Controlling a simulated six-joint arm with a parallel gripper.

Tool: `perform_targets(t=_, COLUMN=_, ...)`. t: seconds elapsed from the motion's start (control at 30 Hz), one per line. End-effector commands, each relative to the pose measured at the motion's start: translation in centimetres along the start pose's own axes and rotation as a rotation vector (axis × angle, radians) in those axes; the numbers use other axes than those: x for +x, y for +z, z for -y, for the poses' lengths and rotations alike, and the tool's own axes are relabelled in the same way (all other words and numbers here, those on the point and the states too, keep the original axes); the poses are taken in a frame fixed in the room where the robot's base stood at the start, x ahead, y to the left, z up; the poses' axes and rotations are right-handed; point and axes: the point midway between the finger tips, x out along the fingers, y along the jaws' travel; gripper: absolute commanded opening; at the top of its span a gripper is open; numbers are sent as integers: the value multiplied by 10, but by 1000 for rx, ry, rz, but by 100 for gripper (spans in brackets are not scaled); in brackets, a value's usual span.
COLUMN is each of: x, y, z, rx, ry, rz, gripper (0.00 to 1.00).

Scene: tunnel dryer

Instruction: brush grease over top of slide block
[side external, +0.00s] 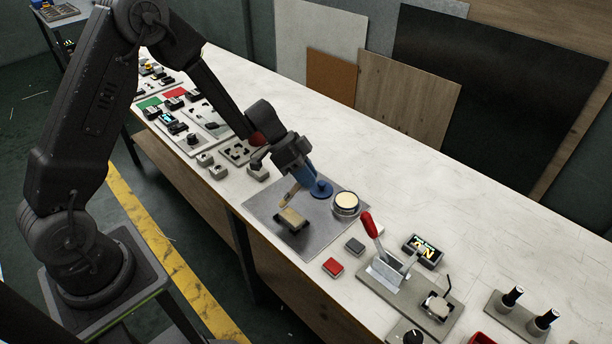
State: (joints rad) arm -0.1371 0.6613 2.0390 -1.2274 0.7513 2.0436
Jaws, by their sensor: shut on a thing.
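The slide block (292,222), a small block with a tan top and darker sides, sits on a grey metal plate (262,219). My gripper (305,175) is above the plate, behind the block, and shut on a brush. The brush's tan lower part (290,193) slants down to the left and ends just above or at the far side of the block; I cannot tell whether it touches. Its grip is largely hidden by the fingers. An open round tin (346,203) with pale yellow grease stands at the plate's right edge. A blue disc (322,188) lies between gripper and tin.
A lit display box (423,250) is beyond. Several small fixtures and panels crowd the left. The bench behind the tin is clear.

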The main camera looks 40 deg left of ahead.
Motion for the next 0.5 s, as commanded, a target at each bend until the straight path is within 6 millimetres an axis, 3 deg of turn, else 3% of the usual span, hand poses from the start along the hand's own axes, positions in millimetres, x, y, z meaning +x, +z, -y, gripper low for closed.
perform_targets(t=0.5, x=24, y=-19, z=-22, rx=0, ry=1, rz=1, gripper=0)
